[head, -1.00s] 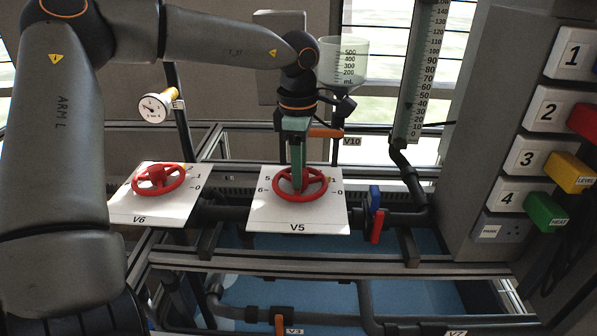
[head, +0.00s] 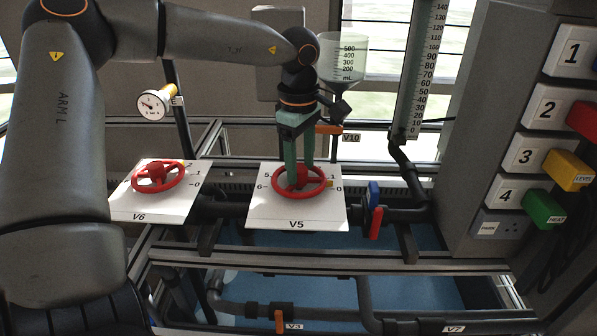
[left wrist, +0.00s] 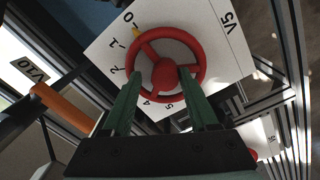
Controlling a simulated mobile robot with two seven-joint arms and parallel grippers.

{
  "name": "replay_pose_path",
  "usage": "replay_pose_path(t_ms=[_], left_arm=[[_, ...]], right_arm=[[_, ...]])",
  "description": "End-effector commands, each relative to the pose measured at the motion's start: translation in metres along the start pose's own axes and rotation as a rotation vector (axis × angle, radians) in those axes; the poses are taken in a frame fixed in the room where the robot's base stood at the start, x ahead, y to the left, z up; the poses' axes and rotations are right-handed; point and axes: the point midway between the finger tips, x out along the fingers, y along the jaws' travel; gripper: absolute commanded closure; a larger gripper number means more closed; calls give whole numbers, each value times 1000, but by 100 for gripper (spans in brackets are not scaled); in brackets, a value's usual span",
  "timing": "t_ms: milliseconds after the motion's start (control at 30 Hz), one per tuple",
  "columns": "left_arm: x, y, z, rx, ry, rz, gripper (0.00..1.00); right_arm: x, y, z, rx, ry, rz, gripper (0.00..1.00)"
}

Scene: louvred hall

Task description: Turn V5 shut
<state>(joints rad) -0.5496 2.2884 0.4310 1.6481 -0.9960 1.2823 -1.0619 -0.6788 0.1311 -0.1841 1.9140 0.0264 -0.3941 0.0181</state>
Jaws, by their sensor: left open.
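Valve V5 is a red handwheel (head: 322,191) on a white plate (head: 262,215), numbered round its edge. Its yellow mark stands beside the 0, on the side of the 1. The wheel (left wrist: 200,49) also shows in the left wrist view, with the yellow mark close to 0. My left gripper (head: 300,178) points down at the wheel with its two green fingers apart. In the left wrist view the fingertips (left wrist: 160,75) overlap the near part of the wheel, one at the rim and one near the hub. I cannot tell whether they touch it. My right gripper is not in view.
Valve V6 (head: 158,186) is a similar red wheel on the left. An orange V10 lever (head: 329,129) is close behind my gripper. Blue (head: 374,194) and red (head: 376,223) handles stand right of the plate. A switch cabinet (head: 470,130) is at the right.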

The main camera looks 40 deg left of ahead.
Motion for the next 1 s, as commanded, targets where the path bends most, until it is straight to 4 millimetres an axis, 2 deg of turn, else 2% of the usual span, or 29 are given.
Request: replay_pose_path(t_ms=[33,267,800,1000], left_arm=[[21,-13,2,0,-8,-54,22],[17,-13,2,0,-8,-54,22],[-52,-9,2,3,-1,-46,22],[-57,-8,1,3,0,-44,22]], right_arm=[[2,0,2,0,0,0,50],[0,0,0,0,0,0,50],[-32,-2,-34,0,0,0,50],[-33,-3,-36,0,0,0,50]])
